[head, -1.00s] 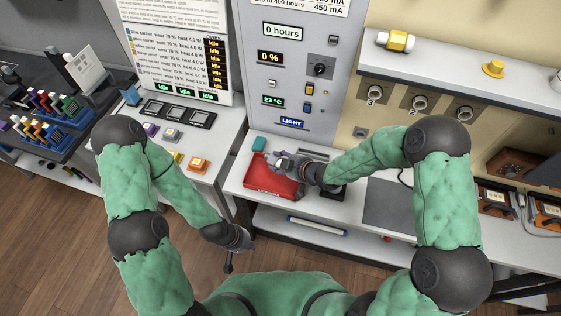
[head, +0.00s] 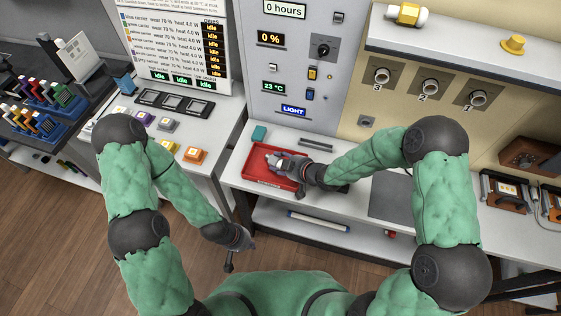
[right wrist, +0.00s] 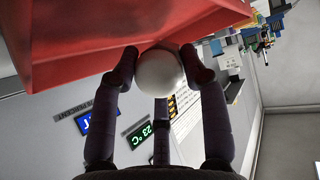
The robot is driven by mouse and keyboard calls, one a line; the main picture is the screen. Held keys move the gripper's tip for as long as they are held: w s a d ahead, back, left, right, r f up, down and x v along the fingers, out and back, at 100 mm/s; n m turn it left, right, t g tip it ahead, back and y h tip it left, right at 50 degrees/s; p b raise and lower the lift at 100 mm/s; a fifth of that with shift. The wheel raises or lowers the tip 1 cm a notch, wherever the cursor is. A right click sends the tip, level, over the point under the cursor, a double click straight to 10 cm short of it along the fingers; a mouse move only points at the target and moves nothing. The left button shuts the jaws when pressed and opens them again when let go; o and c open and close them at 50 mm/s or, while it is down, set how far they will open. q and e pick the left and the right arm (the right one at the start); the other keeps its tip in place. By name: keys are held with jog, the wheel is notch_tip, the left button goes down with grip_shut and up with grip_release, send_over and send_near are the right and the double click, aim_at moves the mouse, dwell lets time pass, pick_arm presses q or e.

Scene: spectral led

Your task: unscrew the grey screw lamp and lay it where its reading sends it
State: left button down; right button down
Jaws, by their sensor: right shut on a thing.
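In the right wrist view my right gripper (right wrist: 163,68) is shut on a round whitish lamp (right wrist: 160,75), with a finger on each side. The red tray (right wrist: 110,35) fills the top of that view, very close to the lamp. I cannot tell if the lamp touches the tray floor. The lamp's base is hidden. My left gripper (head: 231,262) hangs low over the floor, away from the bench, and looks empty; its opening is unclear.
A teal block (head: 259,132) lies behind the tray. A grey panel (head: 317,75) with displays stands behind, one reading LIGHT. Numbered sockets (head: 430,87) line the wall at right.

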jog(key=shift+f, duration=0.15)
jog(key=c, duration=0.6)
grip_release()
jog(key=shift+d, duration=0.1)
jog(key=v, duration=1.2)
